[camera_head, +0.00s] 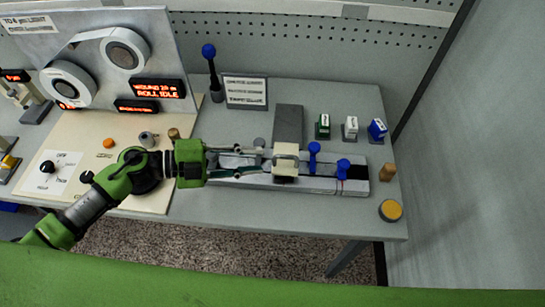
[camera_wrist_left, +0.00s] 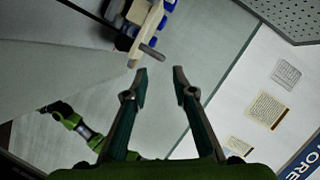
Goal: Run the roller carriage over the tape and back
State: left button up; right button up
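The roller carriage, a cream block (camera_head: 286,152), sits across a light rail bed (camera_head: 230,160) on the grey bench; it also shows at the top of the left wrist view (camera_wrist_left: 152,18) with a grey peg (camera_wrist_left: 151,50) sticking out towards me. My left gripper (camera_head: 264,161) is at the carriage's left side, its fingers pointing right. In the left wrist view, its fingers (camera_wrist_left: 160,75) are apart and empty, with the peg just beyond the tips. A dark strip (camera_head: 326,171), possibly the tape, lies on the bed right of the carriage. My right gripper is not seen.
Blue-knobbed levers (camera_head: 314,150) stand right of the carriage. A grey block (camera_head: 288,123) lies behind it. Small green, white and blue boxes (camera_head: 350,125) stand at back right. A spool panel (camera_head: 110,75) and control board (camera_head: 105,150) fill the left. The front right bench is mostly clear.

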pick_arm(q)
jog(key=v, duration=0.3)
jog(key=shift+s+a+r, duration=0.1)
jog(key=shift+s+a, duration=0.05)
jog(key=shift+a, duration=0.2)
